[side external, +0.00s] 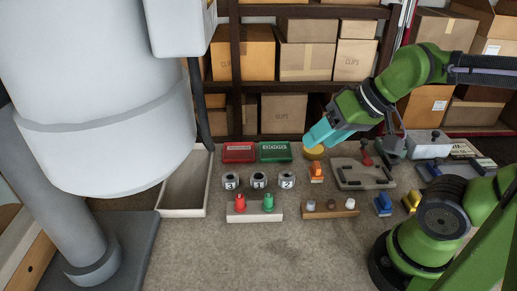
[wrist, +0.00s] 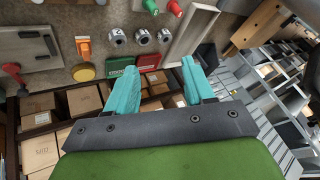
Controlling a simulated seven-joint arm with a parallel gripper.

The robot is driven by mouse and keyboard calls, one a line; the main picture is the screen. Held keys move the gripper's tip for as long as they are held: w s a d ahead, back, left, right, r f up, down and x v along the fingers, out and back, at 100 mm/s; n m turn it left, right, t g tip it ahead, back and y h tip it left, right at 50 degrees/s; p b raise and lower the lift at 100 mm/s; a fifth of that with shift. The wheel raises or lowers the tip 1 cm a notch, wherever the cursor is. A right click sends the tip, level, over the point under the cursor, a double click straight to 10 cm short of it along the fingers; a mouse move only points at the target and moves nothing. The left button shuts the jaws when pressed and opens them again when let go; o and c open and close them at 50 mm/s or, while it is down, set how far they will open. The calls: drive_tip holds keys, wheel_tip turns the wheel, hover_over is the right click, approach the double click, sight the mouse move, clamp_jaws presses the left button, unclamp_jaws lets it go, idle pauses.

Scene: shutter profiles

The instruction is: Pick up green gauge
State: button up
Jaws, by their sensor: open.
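The green gauge (side external: 268,203) looks like a small green upright peg. It stands in a pale block (side external: 255,215), to the right of a similar red peg (side external: 240,203). In the wrist view the green gauge (wrist: 151,6) is at the top edge, partly cut off, with the red peg (wrist: 175,8) beside it. My gripper (side external: 311,139) has cyan fingers and is in the air behind and to the right of the gauge. In the wrist view my gripper (wrist: 157,66) is open, with nothing held between its fingers.
Three numbered metal pieces (side external: 259,181) stand between the pale block and the red (side external: 239,152) and green (side external: 275,151) trays. A wooden block with knobs (side external: 331,208) is to the right. An empty open box (side external: 184,208) is to the left. The front floor is clear.

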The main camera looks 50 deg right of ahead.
drive_tip(key=w+a+f+n+g+h, duration=0.1)
drive_tip(key=w+a+f+n+g, duration=0.15)
drive_tip(key=w+n, duration=0.2)
drive_tip(key=w+a+f+n+g+h, duration=0.1)
drive_tip(key=w+a+n+g, duration=0.25)
drive_tip(key=w, duration=0.25)
approach(269, 195)
drive_tip(key=shift+g, duration=0.4)
drive_tip(key=f, duration=0.3)
drive_tip(key=w+f, duration=0.1)
drive_tip(key=f, duration=0.1)
drive_tip(key=shift+a, duration=0.3)
drive_tip(key=shift+s+d+f, duration=0.1)
drive_tip(key=shift+f, duration=1.3)
drive_tip(key=shift+d+f, duration=0.1)
drive_tip(key=shift+f, duration=1.3)
clamp_jaws()
